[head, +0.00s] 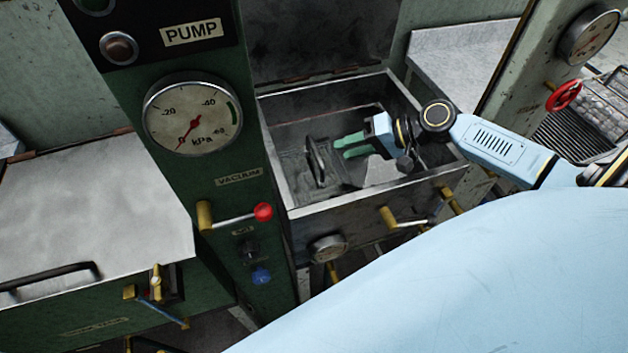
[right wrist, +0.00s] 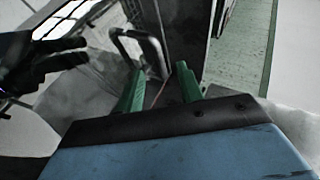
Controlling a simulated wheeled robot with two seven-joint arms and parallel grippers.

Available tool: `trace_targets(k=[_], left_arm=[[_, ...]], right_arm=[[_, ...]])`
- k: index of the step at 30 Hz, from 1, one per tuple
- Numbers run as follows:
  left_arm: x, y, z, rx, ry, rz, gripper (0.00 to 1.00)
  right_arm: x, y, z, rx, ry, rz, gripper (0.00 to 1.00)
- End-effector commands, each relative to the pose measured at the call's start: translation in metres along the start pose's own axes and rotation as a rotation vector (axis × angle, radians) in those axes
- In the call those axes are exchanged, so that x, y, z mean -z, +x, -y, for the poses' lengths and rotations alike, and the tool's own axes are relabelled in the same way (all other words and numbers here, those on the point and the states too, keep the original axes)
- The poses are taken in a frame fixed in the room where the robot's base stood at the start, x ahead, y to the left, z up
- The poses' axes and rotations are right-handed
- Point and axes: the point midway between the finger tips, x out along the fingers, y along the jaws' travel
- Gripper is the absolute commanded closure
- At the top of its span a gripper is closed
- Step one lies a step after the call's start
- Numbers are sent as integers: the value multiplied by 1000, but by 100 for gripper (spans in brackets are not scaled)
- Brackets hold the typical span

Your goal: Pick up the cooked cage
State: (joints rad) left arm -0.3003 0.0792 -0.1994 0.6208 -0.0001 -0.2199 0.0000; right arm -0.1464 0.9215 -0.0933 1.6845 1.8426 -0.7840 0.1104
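The cage in the open steel basin (head: 375,187) shows mainly as a dark upright handle (head: 315,162); its body is hard to make out in the murky basin. My right gripper (head: 340,148), with green fingers, reaches into the basin from the right, and its fingertips are just right of the handle. In the right wrist view my right gripper (right wrist: 150,50) has its fingers apart, and the handle loop (right wrist: 153,42) shows ahead, close to the left finger. I cannot tell if they touch.
A green pump column with a pressure gauge (head: 192,119) and a red-knobbed lever (head: 262,212) stands left of the basin. A closed metal lid (head: 90,215) is at far left. A wire rack (head: 575,140) with grey contents stands at right, near a red valve wheel (head: 564,96).

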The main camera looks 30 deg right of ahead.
Motion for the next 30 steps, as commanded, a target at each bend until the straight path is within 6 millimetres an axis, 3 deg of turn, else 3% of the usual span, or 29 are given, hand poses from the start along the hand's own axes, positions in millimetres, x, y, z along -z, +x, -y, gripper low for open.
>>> trace_targets(k=[6, 14, 21, 30], left_arm=[[-5, 0, -1, -1, 0, 8, 100], [-4, 0, 0, 0, 0, 6, 100], [-1, -2, 0, 0, 1, 3, 100], [1, -2, 0, 0, 1, 0, 100]], right_arm=[[1, 38, 1, 3, 2, -2, 63], [0, 57, 0, 2, 1, -1, 63], [-1, 92, -1, 2, 1, -2, 63], [-2, 102, -2, 0, 0, 0, 63]])
